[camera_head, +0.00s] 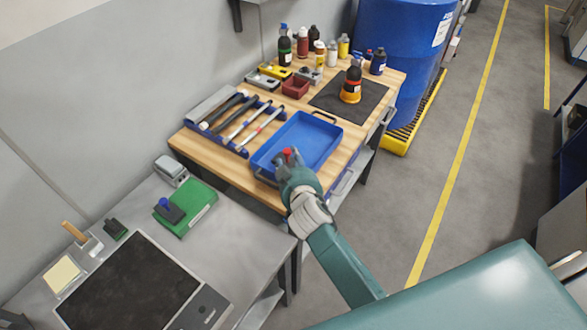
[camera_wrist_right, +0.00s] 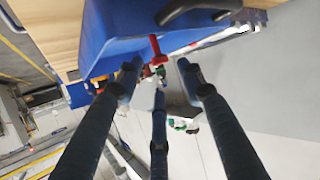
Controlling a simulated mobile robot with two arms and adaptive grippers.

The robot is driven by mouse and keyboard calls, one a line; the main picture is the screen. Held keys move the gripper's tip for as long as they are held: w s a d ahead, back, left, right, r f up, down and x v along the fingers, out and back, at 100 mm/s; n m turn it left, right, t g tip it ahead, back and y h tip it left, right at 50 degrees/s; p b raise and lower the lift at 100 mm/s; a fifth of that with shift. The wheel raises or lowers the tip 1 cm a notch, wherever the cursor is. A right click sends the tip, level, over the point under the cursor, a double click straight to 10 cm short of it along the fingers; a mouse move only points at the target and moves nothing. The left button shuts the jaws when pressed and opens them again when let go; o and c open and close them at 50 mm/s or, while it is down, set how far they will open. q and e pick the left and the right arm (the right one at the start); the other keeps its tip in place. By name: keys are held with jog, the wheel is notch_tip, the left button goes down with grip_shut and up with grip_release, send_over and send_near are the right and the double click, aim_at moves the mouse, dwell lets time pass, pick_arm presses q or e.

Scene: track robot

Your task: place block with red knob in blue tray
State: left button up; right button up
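The blue tray (camera_head: 322,135) lies on the wooden bench top; its side and a dark handle fill the top of the right wrist view (camera_wrist_right: 115,35). My right gripper (camera_head: 291,163) is at the tray's near side. A red knob (camera_head: 288,153) shows at its fingertips. In the right wrist view a red part (camera_wrist_right: 155,48) lies between the spread dark fingers, in front of the tray. I cannot make out the block's body, or whether the fingers press on the knob. My left gripper is not in view.
On the bench are a tool rack (camera_head: 243,121), a small red bin (camera_head: 295,87), several bottles and a dark mat (camera_head: 368,97). A blue drum (camera_head: 397,45) stands behind. The aisle at right is clear.

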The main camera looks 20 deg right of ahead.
jog(key=v, duration=0.5)
jog(key=shift+s, duration=0.1)
dwell(0.3)
